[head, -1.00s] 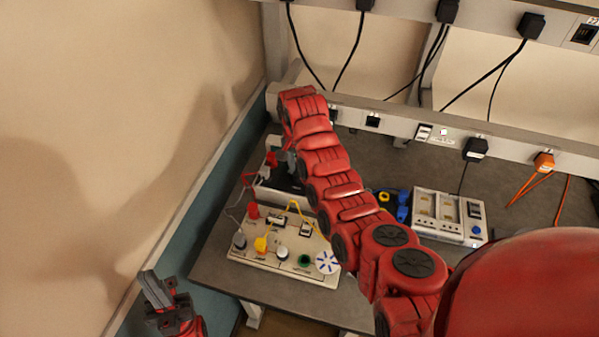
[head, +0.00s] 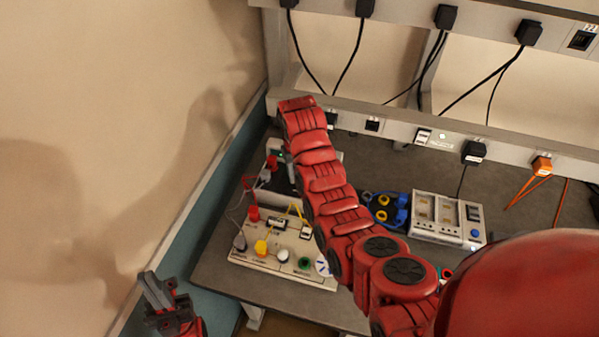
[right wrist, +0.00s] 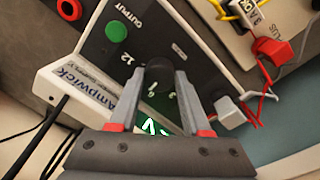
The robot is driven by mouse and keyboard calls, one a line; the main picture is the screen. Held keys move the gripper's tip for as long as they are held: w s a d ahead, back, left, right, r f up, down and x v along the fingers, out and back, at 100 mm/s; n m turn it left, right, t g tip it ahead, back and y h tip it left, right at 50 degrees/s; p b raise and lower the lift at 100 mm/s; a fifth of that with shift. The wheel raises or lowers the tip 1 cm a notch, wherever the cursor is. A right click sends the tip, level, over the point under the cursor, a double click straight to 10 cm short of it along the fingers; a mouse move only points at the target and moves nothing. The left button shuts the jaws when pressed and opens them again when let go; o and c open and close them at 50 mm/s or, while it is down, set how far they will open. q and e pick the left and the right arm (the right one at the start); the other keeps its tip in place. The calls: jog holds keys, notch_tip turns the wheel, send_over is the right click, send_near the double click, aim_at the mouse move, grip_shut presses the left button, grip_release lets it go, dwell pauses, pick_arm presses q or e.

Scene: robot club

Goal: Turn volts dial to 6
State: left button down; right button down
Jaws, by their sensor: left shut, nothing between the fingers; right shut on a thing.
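The power supply (right wrist: 105,60) is a white box with a dark face, an "OUTPUT" label, a green button and a printed "12". Its black volts dial (right wrist: 158,72) is between the fingers of my right gripper (right wrist: 160,84), which is shut on it. The dial's pointer and most of its scale are hidden by the fingers. In the head view the power supply (head: 284,183) is partly covered by my right arm. My left gripper (head: 163,297) is shut and empty at lower left, off the bench.
A white circuit board (head: 290,275) with knobs and yellow and grey leads lies in front of the power supply. A grey meter box (head: 445,215) and blue parts (head: 385,212) lie to the right.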

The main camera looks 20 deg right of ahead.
jog(key=shift+n, duration=1.7)
jog(key=shift+c, duration=1.8)
grip_release()
notch_tip(320, 180, up, 17)
jog(key=p, duration=0.6)
jog(key=shift+s+a+p, duration=0.2)
jog(key=shift+a+p, duration=0.2)
jog(key=shift+a, duration=0.05)
